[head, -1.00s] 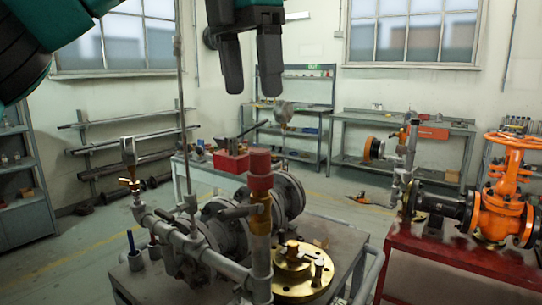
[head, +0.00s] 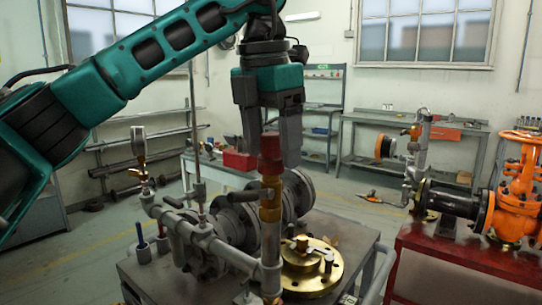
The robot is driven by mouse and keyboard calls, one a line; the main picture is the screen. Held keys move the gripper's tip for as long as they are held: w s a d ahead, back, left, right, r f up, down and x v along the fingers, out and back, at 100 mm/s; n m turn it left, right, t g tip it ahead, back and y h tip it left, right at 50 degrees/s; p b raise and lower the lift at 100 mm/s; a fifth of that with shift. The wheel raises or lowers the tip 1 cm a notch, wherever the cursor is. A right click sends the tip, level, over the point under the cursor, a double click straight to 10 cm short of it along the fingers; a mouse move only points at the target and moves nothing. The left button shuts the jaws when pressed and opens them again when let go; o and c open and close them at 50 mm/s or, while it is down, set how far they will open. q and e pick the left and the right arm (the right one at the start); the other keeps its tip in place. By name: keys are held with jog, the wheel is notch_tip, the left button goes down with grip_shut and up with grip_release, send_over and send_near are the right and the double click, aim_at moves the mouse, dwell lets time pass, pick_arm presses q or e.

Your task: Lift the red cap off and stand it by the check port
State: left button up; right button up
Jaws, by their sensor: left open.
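The red cap (head: 269,147) sits upright on top of a brass fitting (head: 270,200) on a vertical grey pipe at the near side of the valve bench. My left gripper (head: 270,158) points down from above with its jaws open, one finger on each side of the cap. I cannot tell whether the fingers touch it. Which fitting is the check port is not clear to me. My right gripper is not in view.
A brass flange (head: 309,272) with small fittings lies on the grey bench (head: 352,238) right of the pipe. A pressure gauge (head: 138,140) stands on the left. A red toolbox (head: 238,160) is behind. An orange valve (head: 512,205) on a red bench (head: 470,262) stands right.

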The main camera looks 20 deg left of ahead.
aim_at(272, 133)
pick_arm(q)
jog(key=shift+f, duration=0.4)
jog(key=c, duration=1.2)
notch_tip(272, 133, up, 9)
jog(key=p, duration=0.2)
jog(key=shift+r+p, duration=0.2)
jog(key=shift+p, duration=0.15)
jog(key=shift+r, duration=2.55)
